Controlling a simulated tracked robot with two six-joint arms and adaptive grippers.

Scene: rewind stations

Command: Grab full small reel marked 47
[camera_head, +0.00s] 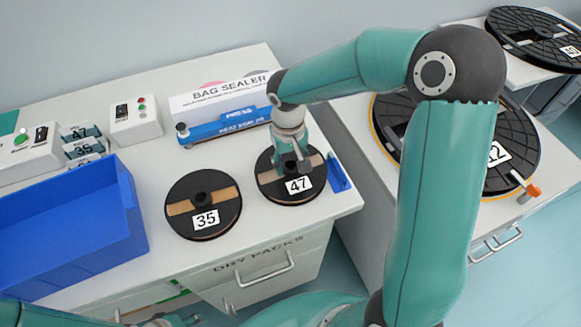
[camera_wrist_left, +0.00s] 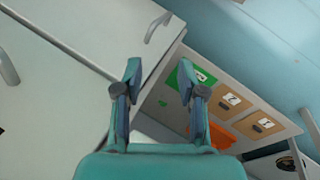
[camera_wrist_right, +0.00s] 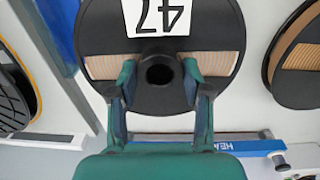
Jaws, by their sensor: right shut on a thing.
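The small reel marked 47 (camera_head: 270,191) lies flat on the white bench top near its right end. It is black with tan tape showing and a white 47 label. My right gripper (camera_head: 303,165) reaches down onto its middle. In the right wrist view, my right gripper (camera_wrist_right: 160,80) has its fingers shut on either side of the reel's dark hub (camera_wrist_right: 159,70), and the 47 label (camera_wrist_right: 157,16) shows upside down. My left gripper (camera_wrist_left: 159,72) is open and empty in the left wrist view, with cabinet fronts and the floor beyond it.
A reel marked 35 (camera_head: 189,188) lies just left. A blue bin (camera_head: 128,205) stands further left. The blue bag sealer (camera_head: 212,131) is behind, and a small blue tool (camera_head: 339,174) lies close right of the reel. A large black reel (camera_head: 515,140) lies on the right-hand bench.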

